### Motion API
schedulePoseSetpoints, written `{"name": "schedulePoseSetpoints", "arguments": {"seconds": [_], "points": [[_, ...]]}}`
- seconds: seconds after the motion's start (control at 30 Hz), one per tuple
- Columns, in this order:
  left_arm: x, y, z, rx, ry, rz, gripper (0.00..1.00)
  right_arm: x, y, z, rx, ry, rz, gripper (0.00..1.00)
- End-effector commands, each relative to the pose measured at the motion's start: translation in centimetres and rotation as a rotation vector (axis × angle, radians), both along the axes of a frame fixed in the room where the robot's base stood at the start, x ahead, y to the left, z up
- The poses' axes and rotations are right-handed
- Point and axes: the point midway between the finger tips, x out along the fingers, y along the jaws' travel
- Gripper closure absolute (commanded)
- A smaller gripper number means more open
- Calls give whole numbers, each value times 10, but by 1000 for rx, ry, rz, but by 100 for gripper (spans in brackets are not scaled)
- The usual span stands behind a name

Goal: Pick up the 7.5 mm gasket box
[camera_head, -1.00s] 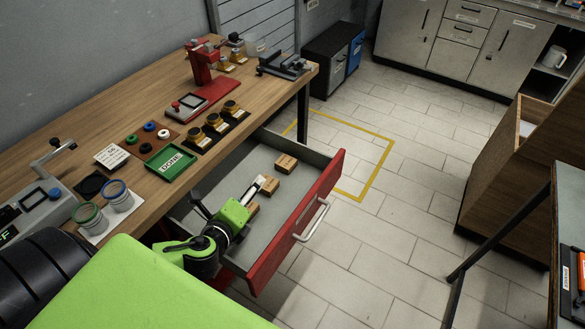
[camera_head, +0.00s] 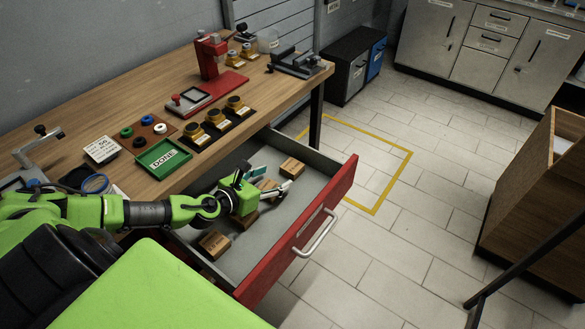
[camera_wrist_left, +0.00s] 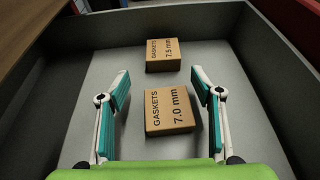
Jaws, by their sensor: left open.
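The 7.5 mm gasket box (camera_wrist_left: 163,54) is a small brown box lying at the far end of the drawer floor in the left wrist view. In the head view it appears as the farthest box (camera_head: 292,167), its label too small to read. The 7.0 mm gasket box (camera_wrist_left: 170,110) lies nearer, between the open fingers in the picture. My left gripper (camera_wrist_left: 160,73) is open and empty, its fingers spread and pointing toward the 7.5 mm box. In the head view the left gripper (camera_head: 272,180) is over the drawer. My right gripper is not in view.
The open drawer (camera_head: 318,214) has grey walls and a red front with a handle. Another brown box (camera_head: 214,244) lies at its near end. The workbench (camera_head: 100,117) above holds a green tray (camera_head: 163,158) and a red press (camera_head: 208,60).

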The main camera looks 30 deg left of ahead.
Motion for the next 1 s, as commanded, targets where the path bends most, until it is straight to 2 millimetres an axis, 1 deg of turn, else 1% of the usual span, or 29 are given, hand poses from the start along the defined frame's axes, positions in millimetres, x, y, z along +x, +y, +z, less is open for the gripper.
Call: {"name": "schedulePoseSetpoints", "arguments": {"seconds": [0.03, 0.1, 0.23, 0.4, 0.5, 0.63, 0.83, 0.87, 0.9, 1.0], "points": [[5, 0, 0, -2, -2, 1, 40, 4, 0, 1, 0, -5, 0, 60], [7, -1, -2, -2, -1, 1, 40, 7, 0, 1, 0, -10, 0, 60], [16, -4, -3, -2, -2, 1, 40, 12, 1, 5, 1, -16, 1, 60], [41, -12, -8, -4, -4, 0, 40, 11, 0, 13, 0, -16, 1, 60], [51, -11, -16, -2, -2, 2, 40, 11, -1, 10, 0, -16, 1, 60], [56, -12, -19, -1, 0, 0, 40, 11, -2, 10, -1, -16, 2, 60], [56, -11, -19, -1, 0, 0, 40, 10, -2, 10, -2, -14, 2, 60], [56, -11, -19, -1, 0, 0, 48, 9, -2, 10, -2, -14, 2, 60], [56, -11, -19, -1, 0, 0, 58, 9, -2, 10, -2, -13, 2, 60], [56, -11, -19, -1, 0, 0, 83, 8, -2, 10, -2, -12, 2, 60]]}}
